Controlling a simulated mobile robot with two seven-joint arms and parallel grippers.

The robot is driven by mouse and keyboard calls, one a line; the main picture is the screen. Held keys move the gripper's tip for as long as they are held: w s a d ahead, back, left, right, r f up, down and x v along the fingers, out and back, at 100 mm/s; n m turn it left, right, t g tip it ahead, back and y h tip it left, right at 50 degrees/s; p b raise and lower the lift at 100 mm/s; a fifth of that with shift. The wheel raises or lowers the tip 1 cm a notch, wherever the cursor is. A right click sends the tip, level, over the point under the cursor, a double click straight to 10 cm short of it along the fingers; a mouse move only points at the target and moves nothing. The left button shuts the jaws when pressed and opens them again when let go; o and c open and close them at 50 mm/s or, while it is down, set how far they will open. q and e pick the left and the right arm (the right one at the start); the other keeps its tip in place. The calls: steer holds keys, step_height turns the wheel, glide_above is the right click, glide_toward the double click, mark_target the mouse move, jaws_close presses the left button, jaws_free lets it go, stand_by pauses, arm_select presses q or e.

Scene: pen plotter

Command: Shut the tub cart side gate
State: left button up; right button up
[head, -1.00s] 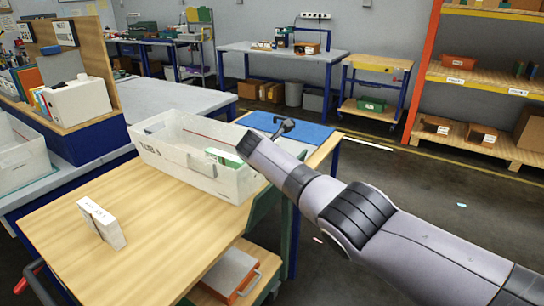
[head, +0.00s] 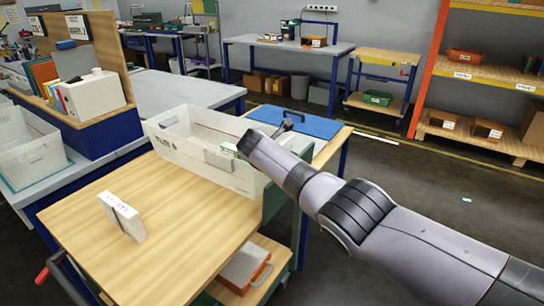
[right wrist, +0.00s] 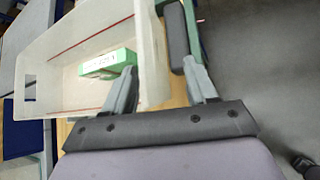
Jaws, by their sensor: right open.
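The tub cart (head: 150,205) has a wooden top and a dark green side panel (head: 273,203), which looks like the gate, on its right edge. My right arm hides part of it. A white tub (head: 205,165) stands on the cart top. In the right wrist view, my right gripper (right wrist: 160,72) is open, with one finger over the tub's inside (right wrist: 65,65) and the other outside its wall. A dark grey bar (right wrist: 176,38) lies ahead of the fingers, beside a narrow green edge (right wrist: 192,32). I cannot tell whether any finger touches it. My left gripper is out of view.
A green-and-white box (right wrist: 108,64) lies in the tub. A white box (head: 122,215) stands on the cart top, and an orange-sided case (head: 245,268) lies on the shelf below. A bench with a blue mat (head: 300,122) is behind. Floor at the right is open.

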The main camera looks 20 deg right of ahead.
steer(key=shift+d+r, duration=0.2)
steer(key=shift+d, duration=0.15)
steer(key=v, duration=0.7)
steer(key=shift+a+b, duration=0.3)
steer(key=shift+f, duration=0.15)
